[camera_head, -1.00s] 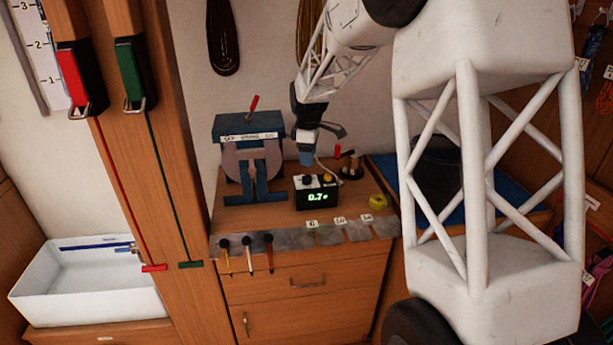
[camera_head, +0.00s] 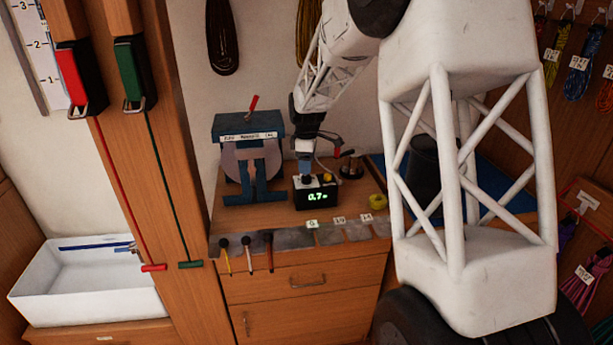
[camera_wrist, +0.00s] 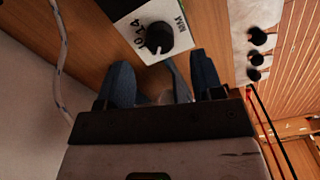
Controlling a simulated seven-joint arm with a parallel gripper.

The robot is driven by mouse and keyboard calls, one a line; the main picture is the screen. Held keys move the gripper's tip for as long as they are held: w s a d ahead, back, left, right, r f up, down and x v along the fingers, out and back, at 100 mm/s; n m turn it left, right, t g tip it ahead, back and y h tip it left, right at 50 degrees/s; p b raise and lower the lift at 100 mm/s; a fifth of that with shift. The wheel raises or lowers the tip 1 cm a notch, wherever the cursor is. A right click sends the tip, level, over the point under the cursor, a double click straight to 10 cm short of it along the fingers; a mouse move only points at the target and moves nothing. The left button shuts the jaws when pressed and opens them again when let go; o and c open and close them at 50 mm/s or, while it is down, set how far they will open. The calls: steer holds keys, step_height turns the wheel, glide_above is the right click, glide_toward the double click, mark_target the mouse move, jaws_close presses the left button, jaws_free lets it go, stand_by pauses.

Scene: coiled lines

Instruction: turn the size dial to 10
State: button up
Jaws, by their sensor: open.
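A small black box (camera_head: 316,197) with a green lit readout, which looks like 0.7, stands on the wooden bench. The black size dial (camera_wrist: 158,38) sits on its white top plate in the wrist view, with 10, 14 and MM printed around it. My gripper (camera_wrist: 163,76) is open, its two blue fingers spread with nothing held between them. The dial lies just beyond the fingertips in that view. In the head view my gripper (camera_head: 305,172) is just above the box's left part; whether it touches the dial cannot be told.
A yellow knob (camera_head: 328,177) is on the box's right side. A blue press-like machine (camera_head: 250,155) stands to the left. A yellow roll (camera_head: 377,201) lies to the right, and several dark-headed tools (camera_head: 246,240) hang at the bench front. A cable (camera_wrist: 62,60) runs beside my gripper.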

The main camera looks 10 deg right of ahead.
mark_target(306, 176)
steer(key=shift+f, duration=2.5)
steer(key=c, duration=0.9)
